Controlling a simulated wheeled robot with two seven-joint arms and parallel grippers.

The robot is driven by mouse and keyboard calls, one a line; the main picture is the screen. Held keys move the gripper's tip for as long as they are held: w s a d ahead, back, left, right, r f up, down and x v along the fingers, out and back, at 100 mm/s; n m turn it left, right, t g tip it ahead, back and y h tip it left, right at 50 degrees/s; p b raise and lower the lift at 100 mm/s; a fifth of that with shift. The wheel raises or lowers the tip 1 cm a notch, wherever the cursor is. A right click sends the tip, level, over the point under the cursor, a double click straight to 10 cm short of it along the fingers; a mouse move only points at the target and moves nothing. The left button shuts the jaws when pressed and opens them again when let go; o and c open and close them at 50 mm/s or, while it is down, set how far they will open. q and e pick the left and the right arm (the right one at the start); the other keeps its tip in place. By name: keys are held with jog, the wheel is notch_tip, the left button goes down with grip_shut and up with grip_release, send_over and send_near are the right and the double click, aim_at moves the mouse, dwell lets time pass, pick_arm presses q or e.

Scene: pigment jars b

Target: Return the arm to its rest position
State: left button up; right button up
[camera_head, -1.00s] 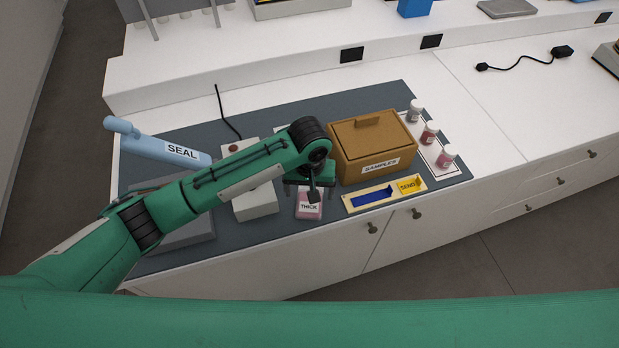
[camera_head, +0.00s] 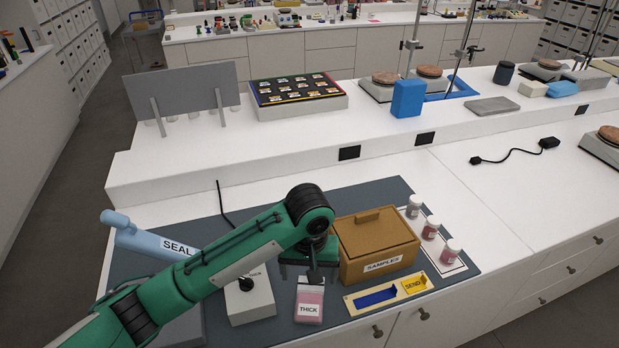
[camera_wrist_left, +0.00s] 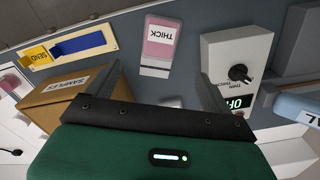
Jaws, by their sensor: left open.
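My left arm comes in from the left in the head view, and its gripper (camera_head: 312,270) hangs above the mat just left of the brown SAMPLES box (camera_head: 376,247). In the left wrist view the gripper (camera_wrist_left: 165,85) has its two dark fingers wide apart with nothing between them. A pink pouch labelled THICK (camera_head: 309,302) lies on the mat below the gripper; it also shows beyond the fingers in the wrist view (camera_wrist_left: 158,48). A grey box with a black knob (camera_head: 250,300) stands left of the pouch, partly hidden by my arm. My right gripper is not in view.
A blue SEAL tool (camera_head: 145,236) lies on the left, partly behind my arm. Small jars (camera_head: 430,228) stand on a white card right of the SAMPLES box. A SEND tray (camera_head: 392,292) lies in front. A raised shelf (camera_head: 270,150) runs behind. The counter at right has clear room.

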pick_arm(q)
jog(key=s+a+f+m+t+h, duration=0.1)
jog(key=s+a+f+h, duration=0.25)
jog(key=s+f, duration=0.45)
jog(key=s+a+f+t+y, duration=0.3)
jog(key=s+a, duration=1.2)
jog(key=a, duration=0.4)
notch_tip(320, 180, down, 30)
jog(key=g, duration=0.2)
jog(key=s+a+f, duration=0.1)
jog(key=s+f, duration=0.8)
jog(key=f, duration=0.1)
jog(key=s+a+f+g+b, duration=0.1)
jog(key=s+a+f, duration=0.1)
jog(key=s+f, duration=0.8)
jog(key=shift+s+a+f, duration=0.15)
jog(key=shift+a+f, duration=0.15)
jog(key=shift+f, duration=0.35)
